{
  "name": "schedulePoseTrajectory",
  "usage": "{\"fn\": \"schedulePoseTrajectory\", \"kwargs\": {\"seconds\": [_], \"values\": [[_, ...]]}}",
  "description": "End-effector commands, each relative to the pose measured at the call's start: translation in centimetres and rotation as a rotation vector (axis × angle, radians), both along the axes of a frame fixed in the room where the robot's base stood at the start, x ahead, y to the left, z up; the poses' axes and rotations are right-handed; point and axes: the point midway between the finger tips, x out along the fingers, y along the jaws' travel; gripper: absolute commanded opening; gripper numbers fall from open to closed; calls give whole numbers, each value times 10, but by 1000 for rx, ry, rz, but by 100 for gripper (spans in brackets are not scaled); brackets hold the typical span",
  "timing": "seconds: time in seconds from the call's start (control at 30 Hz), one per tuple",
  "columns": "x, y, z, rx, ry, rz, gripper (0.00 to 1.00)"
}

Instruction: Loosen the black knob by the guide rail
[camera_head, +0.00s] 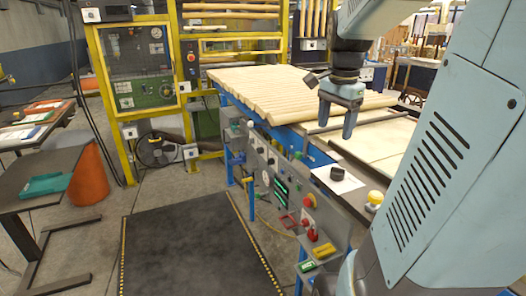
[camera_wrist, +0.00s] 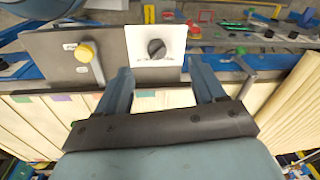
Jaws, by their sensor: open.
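A black knob (camera_head: 337,173) sits on a white plate at the near edge of the workbench. In the wrist view the black knob (camera_wrist: 156,48) is round with a raised grip bar, and the white plate (camera_wrist: 145,72) lies around it. My gripper (camera_head: 336,131) is open and empty, pointing down above the bench and apart from the knob. In the wrist view its two fingers (camera_wrist: 163,75) are spread, with the knob just beyond the gap between the tips. A dark rail (camera_head: 372,120) runs across the bench behind the gripper; I cannot tell if it is the guide rail.
A yellow knob (camera_head: 375,197) stands right of the plate; it also shows in the wrist view (camera_wrist: 86,52). Pale turned wood poles (camera_head: 290,88) lie on the bench. Switches and a red button (camera_head: 309,201) line its front panel. A dark mat (camera_head: 195,245) covers clear floor.

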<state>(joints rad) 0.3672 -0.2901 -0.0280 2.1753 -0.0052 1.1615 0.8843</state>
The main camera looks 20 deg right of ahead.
Motion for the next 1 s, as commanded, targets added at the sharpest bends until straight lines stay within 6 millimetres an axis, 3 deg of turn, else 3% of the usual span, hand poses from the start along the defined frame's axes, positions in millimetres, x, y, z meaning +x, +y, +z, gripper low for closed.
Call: {"fn": "schedulePoseTrajectory", "kwargs": {"seconds": [0.1,0.2,0.47,1.0], "values": [[8,-25,-4,26,45,-166,69],[12,-38,-6,40,70,-255,69],[13,-45,-16,48,85,-312,69],[12,-45,-106,48,87,-309,69]]}}
